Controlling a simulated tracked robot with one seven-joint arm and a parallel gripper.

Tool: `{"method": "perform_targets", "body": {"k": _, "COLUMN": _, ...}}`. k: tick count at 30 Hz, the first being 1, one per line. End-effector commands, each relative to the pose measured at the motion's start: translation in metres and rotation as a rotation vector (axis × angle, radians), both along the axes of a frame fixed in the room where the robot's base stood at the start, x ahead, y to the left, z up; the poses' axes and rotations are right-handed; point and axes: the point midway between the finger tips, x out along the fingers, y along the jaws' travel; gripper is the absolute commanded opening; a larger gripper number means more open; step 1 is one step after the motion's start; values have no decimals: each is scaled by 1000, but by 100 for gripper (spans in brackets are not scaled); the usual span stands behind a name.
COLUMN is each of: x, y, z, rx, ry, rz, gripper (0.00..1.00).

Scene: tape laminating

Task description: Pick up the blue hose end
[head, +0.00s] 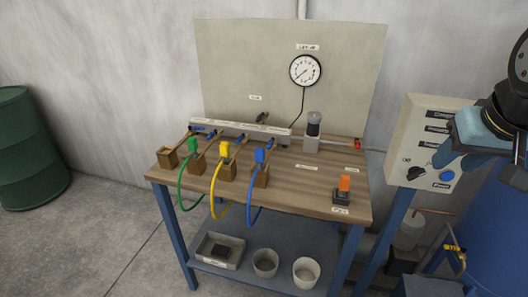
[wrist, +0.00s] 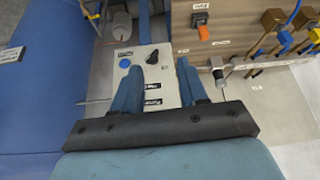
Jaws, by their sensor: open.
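The blue hose end (head: 261,155) stands upright in a wooden holder on the bench, with its blue hose looping down over the front edge. It also shows in the wrist view (wrist: 284,38) at the top right. My gripper (wrist: 168,60) is open and empty, with its two blue fingers apart. In the head view my arm's end is at the right edge, well to the right of the hose ends and near the control panel.
The green (head: 193,146) and yellow (head: 225,149) hose ends stand left of the blue one. An orange switch (head: 345,183) is at the bench's front right. A control box (head: 422,140) stands right of the bench. A gauge (head: 305,70) is on the backboard.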

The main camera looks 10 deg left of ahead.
Motion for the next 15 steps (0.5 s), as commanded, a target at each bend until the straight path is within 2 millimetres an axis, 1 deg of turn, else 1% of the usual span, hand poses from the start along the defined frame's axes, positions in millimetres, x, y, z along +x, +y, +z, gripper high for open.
{"method": "perform_targets", "body": {"k": 2, "x": 0, "y": 0, "z": 0, "rx": 0, "ry": 0, "rz": 0, "gripper": 43}}
{"method": "perform_targets", "body": {"k": 3, "x": 0, "y": 0, "z": 0, "rx": 0, "ry": 0, "rz": 0, "gripper": 44}}
{"method": "perform_targets", "body": {"k": 7, "x": 2, "y": 0, "z": -2, "rx": -15, "ry": 16, "rz": 17, "gripper": 57}}
{"method": "perform_targets", "body": {"k": 8, "x": 3, "y": 0, "z": -4, "rx": -25, "ry": 26, "rz": 27, "gripper": 58}}
{"method": "perform_targets", "body": {"k": 9, "x": 5, "y": 0, "z": -7, "rx": -45, "ry": 46, "rz": 46, "gripper": 58}}
{"method": "perform_targets", "body": {"k": 12, "x": 13, "y": -10, "z": -17, "rx": -119, "ry": 112, "rz": 122, "gripper": 58}}
{"method": "perform_targets", "body": {"k": 15, "x": 24, "y": -10, "z": -31, "rx": -228, "ry": 198, "rz": 224, "gripper": 58}}
